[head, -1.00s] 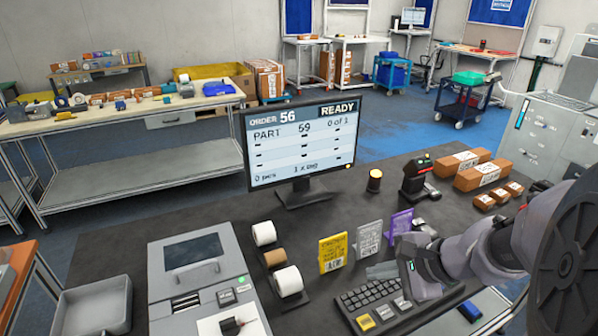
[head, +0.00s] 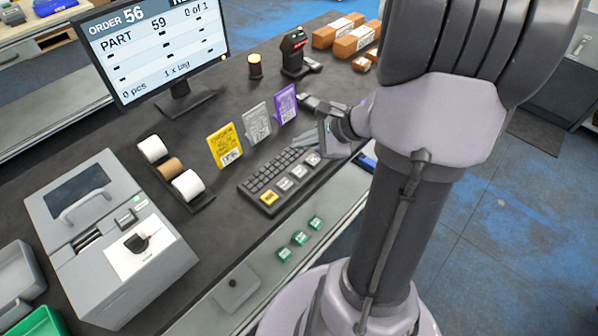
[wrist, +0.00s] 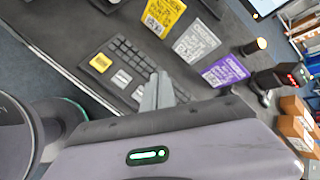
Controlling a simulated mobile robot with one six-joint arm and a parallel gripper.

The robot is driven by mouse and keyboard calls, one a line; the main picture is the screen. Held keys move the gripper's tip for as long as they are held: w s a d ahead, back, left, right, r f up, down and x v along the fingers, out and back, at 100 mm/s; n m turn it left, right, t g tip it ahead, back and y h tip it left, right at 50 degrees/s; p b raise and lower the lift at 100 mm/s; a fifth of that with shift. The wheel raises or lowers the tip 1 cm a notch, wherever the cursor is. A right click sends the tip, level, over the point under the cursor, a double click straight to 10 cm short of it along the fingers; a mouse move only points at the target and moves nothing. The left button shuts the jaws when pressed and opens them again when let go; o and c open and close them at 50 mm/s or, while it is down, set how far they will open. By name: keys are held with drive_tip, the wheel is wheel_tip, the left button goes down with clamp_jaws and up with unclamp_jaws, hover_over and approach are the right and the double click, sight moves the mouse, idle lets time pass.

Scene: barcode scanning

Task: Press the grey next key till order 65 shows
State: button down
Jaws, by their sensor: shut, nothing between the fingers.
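My gripper (head: 303,139) is shut and empty near the keyboard's right end. Its closed fingertips (wrist: 158,85) hide part of the keyboard there; contact cannot be told.
Yellow (head: 225,146), grey (head: 257,124) and purple (head: 285,104) code cards stand behind the keyboard. A scanner (head: 294,52), an amber lamp (head: 254,66) and boxes (head: 356,42) are farther back. Paper rolls (head: 187,185) and a grey machine (head: 110,235) stand left.

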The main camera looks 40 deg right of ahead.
drive_tip(key=b, duration=0.5)
hover_over(303, 173)
wheel_tip(303, 173, down, 7)
drive_tip(key=shift+r, duration=0.1)
drive_tip(key=shift+f+b, duration=0.4)
drive_tip(key=shift+b, duration=0.05)
idle(1.1)
drive_tip(key=shift+f+b, duration=0.35)
drive_tip(key=shift+b, duration=0.15)
drive_tip(key=shift+f+b, duration=0.45)
drive_tip(key=shift+b, duration=0.05)
idle(0.5)
drive_tip(key=shift+r, duration=0.15)
drive_tip(key=shift+r+p, duration=0.65)
drive_tip(key=shift+r, duration=0.05)
